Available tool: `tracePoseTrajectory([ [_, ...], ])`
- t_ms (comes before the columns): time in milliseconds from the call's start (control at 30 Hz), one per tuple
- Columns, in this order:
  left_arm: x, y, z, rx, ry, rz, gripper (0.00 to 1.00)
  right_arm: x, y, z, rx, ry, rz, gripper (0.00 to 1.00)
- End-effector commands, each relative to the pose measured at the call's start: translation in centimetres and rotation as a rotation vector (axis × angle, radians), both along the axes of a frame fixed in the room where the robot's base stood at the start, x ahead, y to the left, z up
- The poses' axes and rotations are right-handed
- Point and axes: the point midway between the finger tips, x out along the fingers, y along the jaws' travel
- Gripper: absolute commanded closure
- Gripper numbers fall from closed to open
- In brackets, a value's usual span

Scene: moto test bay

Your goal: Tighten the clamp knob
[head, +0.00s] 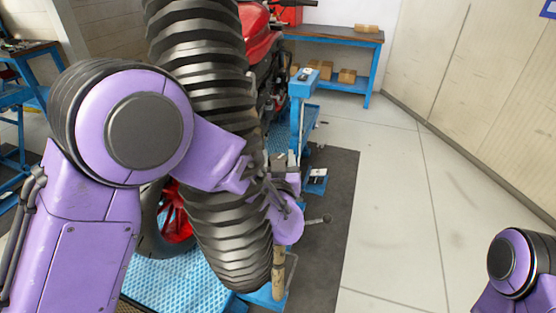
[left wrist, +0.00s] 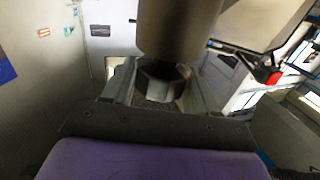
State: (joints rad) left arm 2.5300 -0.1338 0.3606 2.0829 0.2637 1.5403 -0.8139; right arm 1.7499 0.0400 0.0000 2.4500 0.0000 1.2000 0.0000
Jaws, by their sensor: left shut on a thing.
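My left gripper (head: 283,165) is beside the blue stand at the right edge of the bike lift, partly hidden by my own arm. In the left wrist view its two grey jaws (left wrist: 158,82) are shut on a dark, faceted piece (left wrist: 160,72), which seems to be the clamp knob. A thick grey cylinder stands right against that piece and covers its upper part. In the head view the knob cannot be made out. A thin bar with a dark round end (head: 327,219) sticks out to the right just below the gripper. My right gripper is out of view.
A red motorcycle (head: 262,35) stands on the blue lift (head: 165,285), with its red-rimmed wheel (head: 175,215) behind my arm. A blue bench (head: 350,37) with boxes is at the back. The pale floor (head: 400,200) to the right is clear.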

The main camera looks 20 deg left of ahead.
Motion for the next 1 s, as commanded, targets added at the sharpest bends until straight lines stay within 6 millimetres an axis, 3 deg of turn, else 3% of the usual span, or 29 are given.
tracePoseTrajectory([
  [600, 0.0, 0.2, -0.4, -0.003, 0.000, -0.574, 0.72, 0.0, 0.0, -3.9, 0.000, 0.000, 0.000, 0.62],
  [1000, 0.1, 0.2, -0.1, -0.003, 0.000, -0.952, 0.72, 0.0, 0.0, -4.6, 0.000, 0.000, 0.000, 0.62],
])
